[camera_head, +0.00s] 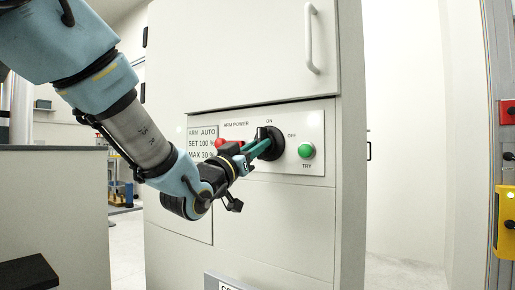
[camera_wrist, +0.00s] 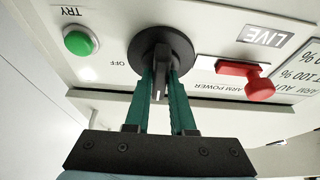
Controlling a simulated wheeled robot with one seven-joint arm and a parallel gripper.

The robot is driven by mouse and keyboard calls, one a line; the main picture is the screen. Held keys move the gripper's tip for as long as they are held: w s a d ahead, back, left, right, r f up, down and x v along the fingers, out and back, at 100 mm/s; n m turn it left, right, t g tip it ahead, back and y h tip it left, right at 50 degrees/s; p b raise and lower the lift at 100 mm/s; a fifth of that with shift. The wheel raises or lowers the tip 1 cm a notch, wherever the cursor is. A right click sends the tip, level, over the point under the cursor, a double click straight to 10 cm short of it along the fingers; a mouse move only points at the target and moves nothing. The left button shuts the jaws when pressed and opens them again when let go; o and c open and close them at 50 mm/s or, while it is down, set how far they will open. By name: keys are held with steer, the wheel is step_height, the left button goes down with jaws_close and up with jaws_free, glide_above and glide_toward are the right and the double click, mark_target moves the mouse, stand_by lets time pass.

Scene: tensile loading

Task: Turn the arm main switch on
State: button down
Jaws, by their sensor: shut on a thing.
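The arm main switch is a black round rotary knob (camera_head: 275,143) on the white panel, with ON printed above it and OFF to its upper right. In the wrist view the knob (camera_wrist: 143,44) is seen upside down, and its raised handle runs roughly upright in the picture. My gripper (camera_head: 258,148) reaches it from the left. In the wrist view my gripper's (camera_wrist: 161,82) green fingers lie on both sides of the handle and are shut on it. The ON mark is hidden in the wrist view, so the exact handle angle is hard to tell.
A green TRY button (camera_head: 306,151) sits right of the knob. A red switch (camera_wrist: 244,80) and a LIVE label (camera_wrist: 265,36) lie on its other side, close to my gripper. A cabinet door handle (camera_head: 311,38) projects above. A grey counter (camera_head: 60,205) stands at left.

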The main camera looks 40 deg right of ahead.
steer(key=shift+f, duration=0.1)
steer(key=c, duration=0.8)
jaws_free()
steer(key=shift+o, duration=0.2)
steer(key=v, duration=1)
steer(key=shift+a, duration=0.4)
steer(key=shift+f, duration=0.1)
